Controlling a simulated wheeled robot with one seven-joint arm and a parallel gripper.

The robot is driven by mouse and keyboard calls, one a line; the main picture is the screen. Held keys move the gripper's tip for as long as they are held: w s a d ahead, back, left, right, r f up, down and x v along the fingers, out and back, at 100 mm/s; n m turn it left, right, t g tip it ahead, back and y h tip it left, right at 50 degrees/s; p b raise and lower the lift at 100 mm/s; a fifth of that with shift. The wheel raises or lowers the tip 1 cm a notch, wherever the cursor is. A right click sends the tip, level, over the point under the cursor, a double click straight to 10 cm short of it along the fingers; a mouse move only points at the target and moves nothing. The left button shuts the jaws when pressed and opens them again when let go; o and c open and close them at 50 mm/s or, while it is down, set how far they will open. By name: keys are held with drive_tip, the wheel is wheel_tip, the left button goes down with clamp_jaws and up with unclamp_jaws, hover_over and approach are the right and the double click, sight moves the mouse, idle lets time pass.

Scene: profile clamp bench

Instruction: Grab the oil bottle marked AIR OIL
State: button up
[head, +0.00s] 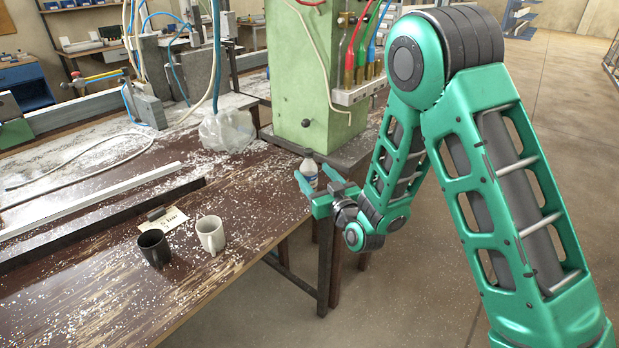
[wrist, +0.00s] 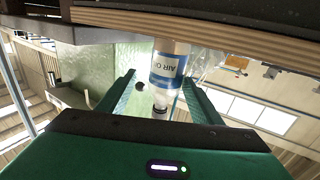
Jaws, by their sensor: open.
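The oil bottle (head: 309,167) is small and clear-white with a blue-and-white label. It stands upright at the bench edge in front of the green machine column. In the wrist view, which is upside down, the bottle (wrist: 168,68) shows the label letters "AIR O". My gripper (head: 313,177) is open at the bottle in the head view, with one finger on each side. In the wrist view my gripper (wrist: 159,78) has its green fingers spread, and the bottle appears between them, apart from both. Its depth between the fingers is hard to judge.
The green machine (head: 311,70) stands right behind the bottle. A black mug (head: 154,248), a white mug (head: 211,235) and a paper card (head: 163,220) are on the shavings-strewn bench (head: 110,290). A clear plastic bag (head: 228,130) lies left of the machine. Open floor is to the right.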

sight(309, 170)
drive_tip(key=shift+w+a, duration=0.15)
drive_tip(key=shift+w, duration=0.25)
drive_tip(key=shift+f, duration=0.1)
drive_tip(key=shift+a+x, duration=0.2)
drive_tip(key=shift+x, duration=2.25)
drive_tip(key=shift+s+a, duration=0.1)
drive_tip(key=shift+a, duration=0.05)
drive_tip(key=c, duration=1.2)
